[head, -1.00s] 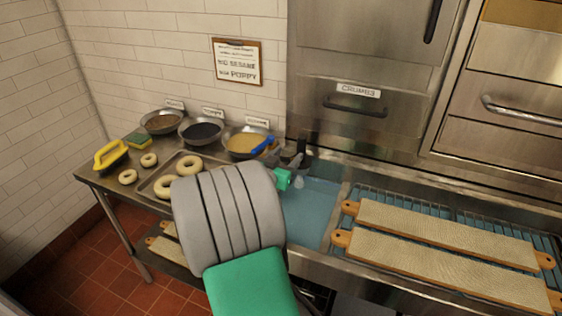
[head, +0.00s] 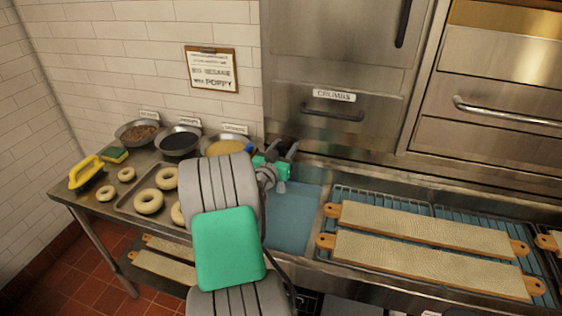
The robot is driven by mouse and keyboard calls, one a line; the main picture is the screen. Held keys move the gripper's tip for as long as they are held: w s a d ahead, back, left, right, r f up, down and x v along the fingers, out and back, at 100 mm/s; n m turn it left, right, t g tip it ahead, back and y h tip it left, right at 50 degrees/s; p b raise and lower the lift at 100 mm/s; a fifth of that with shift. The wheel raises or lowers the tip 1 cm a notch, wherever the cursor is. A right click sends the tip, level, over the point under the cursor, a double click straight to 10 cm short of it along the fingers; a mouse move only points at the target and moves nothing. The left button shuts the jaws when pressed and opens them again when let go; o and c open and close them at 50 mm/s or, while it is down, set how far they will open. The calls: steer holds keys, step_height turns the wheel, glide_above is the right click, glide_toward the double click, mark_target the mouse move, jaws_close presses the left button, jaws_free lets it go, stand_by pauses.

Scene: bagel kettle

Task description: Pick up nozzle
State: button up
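I cannot clearly make out the nozzle in the head view. A small dark upright shape (head: 270,146) stands at the back edge of the counter, just by my gripper, and is too small and partly covered to name. My gripper (head: 287,151), dark grey fingers on a green wrist, is by the wall end of the blue-bottomed basin (head: 296,218), right of the bowls. Its fingers overlap the dark shape in the picture, so I cannot tell whether they are open, shut or touching it. My own arm hides the counter below and left of the gripper.
Three bowls, including a yellow-filled one (head: 226,146), line the wall at left. A tray (head: 127,207) of bagels, a green-yellow sponge (head: 114,154) and a yellow-handled tool (head: 86,169) are there too. Long boards (head: 430,263) lie on a blue rack at right.

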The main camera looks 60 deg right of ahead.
jaws_close()
stand_by(0.4)
steer(key=r, duration=0.2)
steer(key=r+b, duration=0.1)
steer(key=r, duration=0.1)
steer(key=shift+w+a, duration=0.1)
steer(key=shift+a, duration=0.25)
steer(key=w+a+r+b, duration=0.1)
steer(key=a+r+b, duration=0.1)
steer(key=a+r, duration=0.9)
steer(key=shift+a+b, duration=0.35)
steer(key=shift+a, duration=0.8)
